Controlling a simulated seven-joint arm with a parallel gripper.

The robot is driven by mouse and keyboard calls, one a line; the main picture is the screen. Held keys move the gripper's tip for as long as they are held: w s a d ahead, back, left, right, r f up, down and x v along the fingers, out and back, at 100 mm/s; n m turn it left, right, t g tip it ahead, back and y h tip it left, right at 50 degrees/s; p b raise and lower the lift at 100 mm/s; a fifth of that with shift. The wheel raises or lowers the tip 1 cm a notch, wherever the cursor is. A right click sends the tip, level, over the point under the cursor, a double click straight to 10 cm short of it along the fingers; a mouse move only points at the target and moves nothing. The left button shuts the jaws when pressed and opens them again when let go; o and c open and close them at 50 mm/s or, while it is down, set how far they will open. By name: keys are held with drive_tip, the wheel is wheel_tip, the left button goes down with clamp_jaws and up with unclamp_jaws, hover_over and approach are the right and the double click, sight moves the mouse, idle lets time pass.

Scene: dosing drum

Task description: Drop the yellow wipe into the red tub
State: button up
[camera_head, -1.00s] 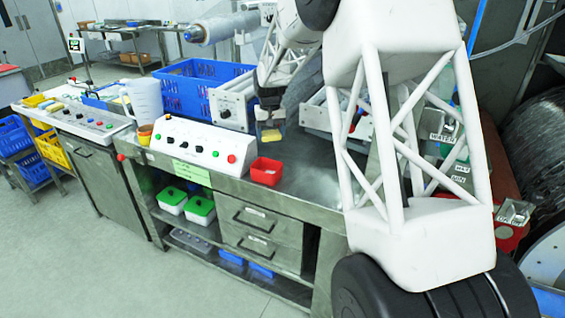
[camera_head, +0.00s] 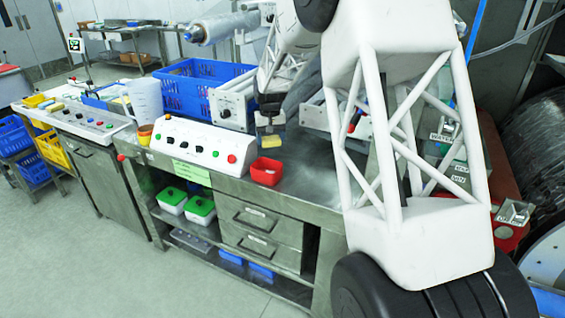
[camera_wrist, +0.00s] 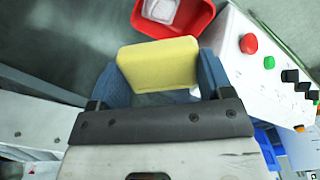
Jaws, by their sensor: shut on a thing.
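The yellow wipe (camera_wrist: 158,64) is pinched between the two blue fingers of my gripper (camera_wrist: 160,78) in the wrist view. In the head view the wipe (camera_head: 271,141) hangs under my gripper (camera_head: 270,128), above the bench and just behind the red tub. The red tub (camera_head: 265,171) stands on the bench near its front edge. In the wrist view the red tub (camera_wrist: 205,15) is at the top, beyond the wipe and partly cut off by the frame. A pale, whitish thing (camera_wrist: 160,10) shows inside it.
A white control panel (camera_head: 195,142) with buttons stands left of the tub. A blue crate (camera_head: 195,85) and a grey control box (camera_head: 235,103) are behind it. A clear jug (camera_head: 147,100) stands further left. The bench right of the tub (camera_head: 315,185) is bare.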

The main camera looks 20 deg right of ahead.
sight(271, 146)
drive_tip(key=shift+f, duration=1.95)
drive_tip(key=o, duration=0.9)
drive_tip(key=shift+r, duration=3.95)
drive_tip(key=shift+s, duration=0.1)
